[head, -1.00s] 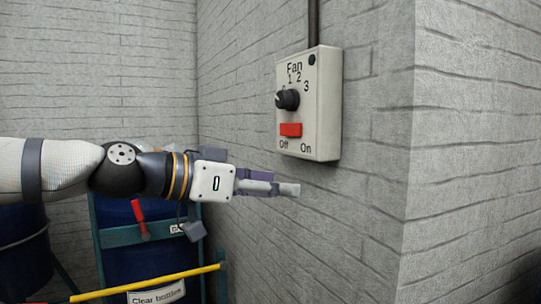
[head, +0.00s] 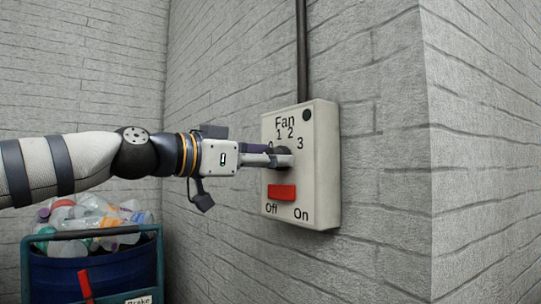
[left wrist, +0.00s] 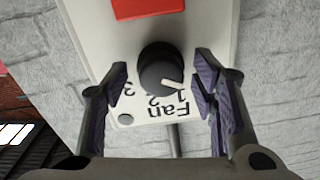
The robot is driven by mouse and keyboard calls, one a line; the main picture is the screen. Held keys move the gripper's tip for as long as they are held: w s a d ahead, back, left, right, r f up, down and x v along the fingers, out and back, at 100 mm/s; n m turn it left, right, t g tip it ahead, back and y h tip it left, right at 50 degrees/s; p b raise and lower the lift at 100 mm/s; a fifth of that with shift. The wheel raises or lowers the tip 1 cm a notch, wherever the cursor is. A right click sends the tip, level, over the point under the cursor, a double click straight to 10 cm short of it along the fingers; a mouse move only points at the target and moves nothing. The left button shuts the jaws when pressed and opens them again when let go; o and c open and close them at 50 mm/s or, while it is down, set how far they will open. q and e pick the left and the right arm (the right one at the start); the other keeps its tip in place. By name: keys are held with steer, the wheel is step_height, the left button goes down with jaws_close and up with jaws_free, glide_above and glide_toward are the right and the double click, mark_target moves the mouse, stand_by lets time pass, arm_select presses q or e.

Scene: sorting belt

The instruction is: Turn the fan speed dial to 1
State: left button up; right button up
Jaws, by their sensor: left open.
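The fan control box (head: 318,165) is a cream box on the grey brick wall, marked 1, 2, 3 above its dial. The black dial (left wrist: 160,68) has a white pointer mark. In the left wrist view, where the lettering is upside down, the mark points toward the 1 side; its exact setting is hard to tell. My left gripper (head: 284,160) is at the dial and covers most of it in the head view. In the left wrist view, the open fingers (left wrist: 160,82) stand on either side of the dial with visible gaps. My right gripper is not in view.
A red Off/On switch (head: 281,192) sits just below the dial. A conduit (head: 301,50) runs up from the box. A bin of bottles (head: 90,270) stands at lower left. The wall corner is to the right of the box.

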arm_select(q)
steer(key=shift+w+d, duration=0.25)
steer(key=shift+d, duration=0.05)
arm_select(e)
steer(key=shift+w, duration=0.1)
arm_select(q)
steer(key=c, duration=1)
steer(key=m+b, duration=0.1)
steer(key=m, duration=0.2)
steer(key=shift+f+m, duration=0.1)
steer(key=shift+m, duration=0.2)
steer(key=shift+a+m+b, duration=0.1)
steer(key=shift+m+b, duration=0.25)
steer(key=shift+m, duration=1.75)
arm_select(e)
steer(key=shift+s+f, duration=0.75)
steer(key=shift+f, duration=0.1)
